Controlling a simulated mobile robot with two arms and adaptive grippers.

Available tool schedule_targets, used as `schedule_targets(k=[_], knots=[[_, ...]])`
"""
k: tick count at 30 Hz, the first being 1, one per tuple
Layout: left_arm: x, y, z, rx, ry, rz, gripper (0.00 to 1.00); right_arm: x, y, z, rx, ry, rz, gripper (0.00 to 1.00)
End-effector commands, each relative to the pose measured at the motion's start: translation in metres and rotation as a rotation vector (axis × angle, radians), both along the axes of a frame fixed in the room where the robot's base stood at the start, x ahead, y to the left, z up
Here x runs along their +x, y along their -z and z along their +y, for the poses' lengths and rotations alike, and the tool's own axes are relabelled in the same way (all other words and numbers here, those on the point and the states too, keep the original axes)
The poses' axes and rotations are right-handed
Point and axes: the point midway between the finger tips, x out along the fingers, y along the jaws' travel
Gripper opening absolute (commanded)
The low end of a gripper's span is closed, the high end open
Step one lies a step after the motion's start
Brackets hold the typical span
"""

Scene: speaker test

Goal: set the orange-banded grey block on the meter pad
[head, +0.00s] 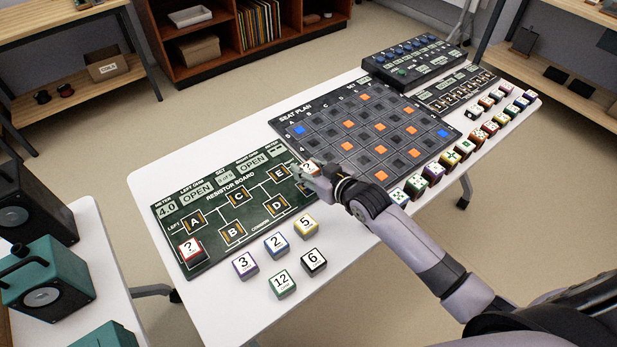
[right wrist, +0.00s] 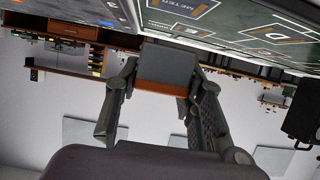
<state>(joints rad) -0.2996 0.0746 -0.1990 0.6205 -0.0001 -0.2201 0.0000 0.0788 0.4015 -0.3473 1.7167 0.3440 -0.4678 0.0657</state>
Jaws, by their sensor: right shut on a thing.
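The orange-banded grey block (head: 308,168) has a white top with a question mark and is held by my right gripper (head: 322,180) at the right end of the green resistor board. In the right wrist view the block (right wrist: 165,66) shows a dark grey side with an orange-brown band, between the two fingers (right wrist: 160,105). The meter pad (right wrist: 185,8), a white-outlined area lettered METER, shows at the top of that view, apart from the block. In the head view I cannot make out that pad near my gripper. My left gripper is not in view.
The resistor board (head: 228,251) carries lettered pads and a red-banded question-mark block (head: 190,250) at its lower left. Several numbered blocks, such as the green 12 (head: 282,284), stand in front. The seat plan board (head: 285,127) lies behind. The white table's front left is clear.

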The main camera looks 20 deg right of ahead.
Motion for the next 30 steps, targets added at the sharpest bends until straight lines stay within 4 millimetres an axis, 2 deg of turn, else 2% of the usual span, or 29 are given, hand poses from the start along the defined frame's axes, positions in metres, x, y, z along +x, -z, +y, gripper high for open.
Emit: schedule_targets(k=[3,6,19,20,28,30], knots=[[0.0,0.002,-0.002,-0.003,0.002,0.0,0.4,0.0,0.022,0.0,0.0,-0.001,0.004,0.07],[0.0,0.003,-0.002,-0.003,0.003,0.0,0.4,0.0,0.032,0.0,0.001,-0.001,0.002,0.07],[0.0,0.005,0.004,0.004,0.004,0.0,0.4,0.0,0.039,0.0,0.0,-0.001,0.001,0.07],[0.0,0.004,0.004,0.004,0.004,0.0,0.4,0.0,0.038,0.0,0.0,0.0,0.001,0.37],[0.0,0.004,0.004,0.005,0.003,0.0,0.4,0.0,0.038,0.0,0.0,0.0,0.001,0.55],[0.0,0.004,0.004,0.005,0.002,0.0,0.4,0.0,0.038,0.0,0.0,0.0,0.001,0.56]])
